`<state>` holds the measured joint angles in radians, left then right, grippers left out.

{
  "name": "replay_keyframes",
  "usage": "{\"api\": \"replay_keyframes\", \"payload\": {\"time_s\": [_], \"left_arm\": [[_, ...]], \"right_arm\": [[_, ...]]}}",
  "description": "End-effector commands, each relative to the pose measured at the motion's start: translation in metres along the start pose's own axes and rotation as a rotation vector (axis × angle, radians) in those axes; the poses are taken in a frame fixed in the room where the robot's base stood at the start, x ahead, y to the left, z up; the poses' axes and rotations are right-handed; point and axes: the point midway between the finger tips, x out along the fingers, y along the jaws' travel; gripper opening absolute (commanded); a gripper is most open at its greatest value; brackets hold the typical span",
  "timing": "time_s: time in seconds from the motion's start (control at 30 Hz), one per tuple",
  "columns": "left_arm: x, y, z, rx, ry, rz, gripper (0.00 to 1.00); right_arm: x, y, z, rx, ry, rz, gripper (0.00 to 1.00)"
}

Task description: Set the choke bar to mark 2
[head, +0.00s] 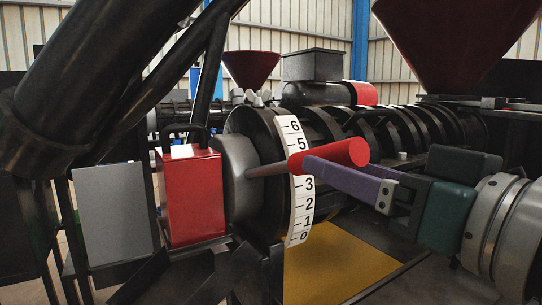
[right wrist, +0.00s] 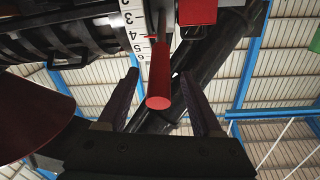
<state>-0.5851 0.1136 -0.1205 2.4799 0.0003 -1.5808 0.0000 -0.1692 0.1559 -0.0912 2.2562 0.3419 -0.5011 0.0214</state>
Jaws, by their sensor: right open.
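The choke bar is a thin grey rod with a thick red handle (head: 335,154), sticking out from a grey hub at the press end. In the head view it crosses the white scale (head: 300,205) between 5 and 3, hiding the 4. The scale runs from 0 at the bottom to 6 at the top. My right gripper (head: 308,165) is open, its purple finger alongside the handle. In the right wrist view the handle (right wrist: 159,85) stands between the two spread fingers (right wrist: 160,80), with gaps on both sides. My left gripper is not in view.
A red box (head: 192,195) and a grey panel (head: 112,210) stand left of the hub. A thick dark tube (head: 90,75) slants across the upper left. A dark red hopper (head: 455,40) is at the upper right. A yellow plate (head: 335,265) lies below the scale.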

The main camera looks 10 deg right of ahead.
Motion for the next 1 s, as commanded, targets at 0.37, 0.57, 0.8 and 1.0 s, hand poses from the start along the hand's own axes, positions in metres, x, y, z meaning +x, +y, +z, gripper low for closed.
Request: {"api": "replay_keyframes", "payload": {"time_s": [0.37, 0.57, 0.8, 1.0], "left_arm": [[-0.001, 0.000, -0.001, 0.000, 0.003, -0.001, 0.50], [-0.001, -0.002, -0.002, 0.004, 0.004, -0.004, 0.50], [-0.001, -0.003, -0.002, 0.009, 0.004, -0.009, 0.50], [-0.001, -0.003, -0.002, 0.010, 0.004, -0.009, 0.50]], "right_arm": [[0.045, 0.000, 0.000, 0.000, -0.001, 0.000, 0.67], [0.047, 0.000, 0.001, 0.000, -0.002, 0.000, 0.67], [0.047, 0.000, 0.001, 0.000, -0.002, 0.001, 0.50], [0.047, 0.000, 0.001, 0.000, -0.002, 0.001, 0.27]]}}
